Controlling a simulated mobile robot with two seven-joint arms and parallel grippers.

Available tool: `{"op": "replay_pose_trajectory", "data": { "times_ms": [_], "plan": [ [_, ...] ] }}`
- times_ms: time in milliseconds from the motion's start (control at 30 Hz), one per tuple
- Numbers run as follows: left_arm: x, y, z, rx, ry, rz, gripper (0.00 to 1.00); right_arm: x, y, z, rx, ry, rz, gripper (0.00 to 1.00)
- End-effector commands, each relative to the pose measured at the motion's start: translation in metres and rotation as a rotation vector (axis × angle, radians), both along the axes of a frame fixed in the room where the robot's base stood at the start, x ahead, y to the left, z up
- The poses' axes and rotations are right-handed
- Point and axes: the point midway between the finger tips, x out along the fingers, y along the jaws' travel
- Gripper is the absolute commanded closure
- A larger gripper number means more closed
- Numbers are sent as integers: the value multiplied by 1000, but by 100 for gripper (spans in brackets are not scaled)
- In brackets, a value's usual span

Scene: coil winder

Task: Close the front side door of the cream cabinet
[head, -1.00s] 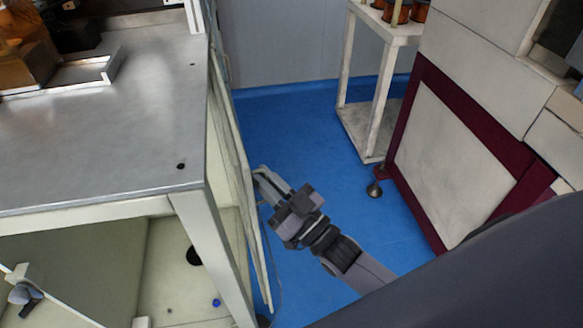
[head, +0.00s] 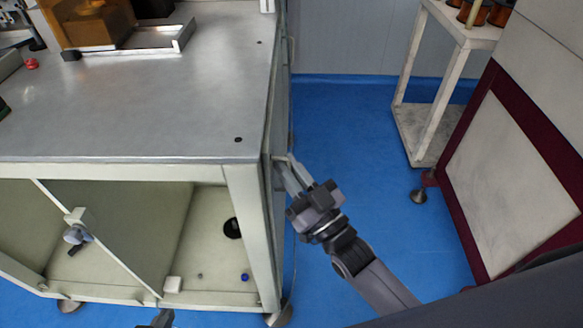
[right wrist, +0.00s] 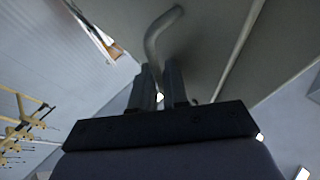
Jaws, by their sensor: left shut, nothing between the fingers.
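The cream cabinet (head: 248,225) stands at the left with a grey metal top (head: 140,110). Its side door (head: 279,110) shows as a narrow edge along the cabinet's right side, close to the frame; any remaining gap is hard to see. My right gripper (head: 288,178) is at the door's outer face, by its pale bent handle (head: 292,160). In the right wrist view the handle (right wrist: 155,38) runs down to the two fingers (right wrist: 158,88), which stand slightly apart; whether they grip it is unclear. My left gripper (head: 163,318) barely shows at the bottom edge, shut and empty.
Blue floor (head: 345,130) is clear between the cabinet and the maroon-framed machine (head: 515,170) on the right. A white stand (head: 425,130) with copper spools (head: 475,14) is at the back right. The cabinet's front is open, with a latch (head: 75,232) there.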

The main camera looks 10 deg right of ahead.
Motion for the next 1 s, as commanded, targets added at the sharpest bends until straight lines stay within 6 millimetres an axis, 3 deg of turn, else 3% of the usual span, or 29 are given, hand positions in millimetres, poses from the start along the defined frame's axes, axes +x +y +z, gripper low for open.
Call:
{"op": "replay_pose_trajectory", "data": {
  "times_ms": [33,167,600,1000],
  "plan": [
    [0,0,1,0,0,0,100,-1,9,3,-15,-6,17,81],
    [0,0,0,-1,0,-1,100,-5,6,0,-17,-6,15,81],
    [0,-1,-4,-2,1,-2,100,-56,-24,-27,-3,3,6,81],
    [0,-1,-4,-2,4,-3,100,-61,-30,-27,3,-3,1,81]
  ]
}}
